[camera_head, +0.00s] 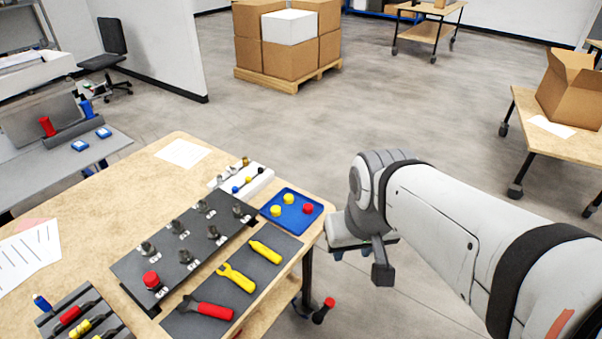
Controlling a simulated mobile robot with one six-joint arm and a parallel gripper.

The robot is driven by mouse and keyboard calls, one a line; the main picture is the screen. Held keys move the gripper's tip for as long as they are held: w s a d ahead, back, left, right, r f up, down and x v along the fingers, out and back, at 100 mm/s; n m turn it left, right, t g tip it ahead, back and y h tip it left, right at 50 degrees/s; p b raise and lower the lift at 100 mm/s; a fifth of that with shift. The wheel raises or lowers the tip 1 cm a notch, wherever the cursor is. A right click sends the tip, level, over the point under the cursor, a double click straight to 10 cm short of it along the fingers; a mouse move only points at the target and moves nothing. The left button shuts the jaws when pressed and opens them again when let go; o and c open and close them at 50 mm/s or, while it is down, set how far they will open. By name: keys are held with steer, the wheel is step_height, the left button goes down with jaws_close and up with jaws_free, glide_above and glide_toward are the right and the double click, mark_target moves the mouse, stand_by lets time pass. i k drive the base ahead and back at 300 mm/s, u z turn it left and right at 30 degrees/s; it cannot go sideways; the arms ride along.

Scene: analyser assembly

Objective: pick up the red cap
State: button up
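A round red cap (307,208) lies in a small blue tray (291,219) at the right edge of the table, with two yellow caps (276,209) beside it. Another red cap-like piece (151,279) sits on a fitting at the near left end of the dark rack (166,258). My gripper (352,254) hangs to the right of the blue tray, out past the table edge and apart from both red pieces. My arm's wrist hides much of it, so its opening does not show clearly.
A dark mat (262,276) holds yellow and red-handled tools in front of the tray. A white block (246,184) with small coloured caps stands behind the rack. Another dark holder (82,318) is at the near left.

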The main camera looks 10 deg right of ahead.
mark_target(307, 208)
steer(key=u, duration=0.2)
steer(key=i, duration=0.25)
steer(key=u, duration=1.9)
steer(key=k, duration=0.8)
steer(key=z, duration=1.35)
steer(key=i, duration=0.7)
steer(key=u, duration=0.05)
